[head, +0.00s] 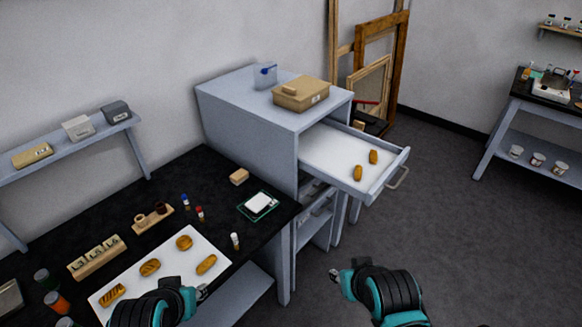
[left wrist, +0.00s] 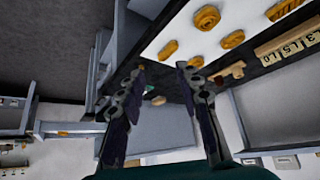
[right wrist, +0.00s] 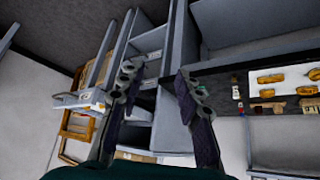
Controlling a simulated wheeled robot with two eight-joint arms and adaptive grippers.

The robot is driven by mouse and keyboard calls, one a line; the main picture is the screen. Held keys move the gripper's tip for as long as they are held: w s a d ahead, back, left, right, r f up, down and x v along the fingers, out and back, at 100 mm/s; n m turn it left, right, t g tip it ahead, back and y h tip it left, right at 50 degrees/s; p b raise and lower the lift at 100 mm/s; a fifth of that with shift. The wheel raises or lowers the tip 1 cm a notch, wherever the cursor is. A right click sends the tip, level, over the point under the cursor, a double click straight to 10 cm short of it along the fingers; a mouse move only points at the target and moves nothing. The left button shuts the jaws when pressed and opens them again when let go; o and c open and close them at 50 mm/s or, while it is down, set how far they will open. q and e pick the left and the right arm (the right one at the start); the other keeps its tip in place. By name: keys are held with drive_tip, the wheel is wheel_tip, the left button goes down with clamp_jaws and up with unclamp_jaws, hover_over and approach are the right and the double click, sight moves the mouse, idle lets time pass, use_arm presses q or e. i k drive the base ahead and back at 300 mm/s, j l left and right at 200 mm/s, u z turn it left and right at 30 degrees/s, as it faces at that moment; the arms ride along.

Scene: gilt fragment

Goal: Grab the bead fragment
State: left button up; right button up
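Several small golden-brown carved fragments are in view; I cannot tell by shape which one is the bead fragment. In the head view, two lie in the open drawer (head: 325,150): a nearer fragment (head: 358,172) and a farther fragment (head: 373,156). Others lie on the white sheet (head: 215,243) on the black bench, among them one fragment (head: 206,264) close to my left gripper (head: 200,292). The left wrist view shows this gripper (left wrist: 162,70) open and empty. My right gripper (head: 336,275), below the drawer in the picture, is open and empty in the right wrist view (right wrist: 157,72).
The grey cabinet (head: 245,115) carries a tan box (head: 301,94). A wall shelf (head: 80,145) is at left. Open floor (head: 450,240) lies right of the drawer.

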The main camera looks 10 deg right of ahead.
sight(358, 170)
drive_tip(key=i+l+u, duration=0.15)
drive_tip(key=l+u, duration=0.25)
drive_tip(key=l, duration=0.6)
drive_tip(key=l+u, duration=0.45)
drive_tip(key=l, duration=0.55)
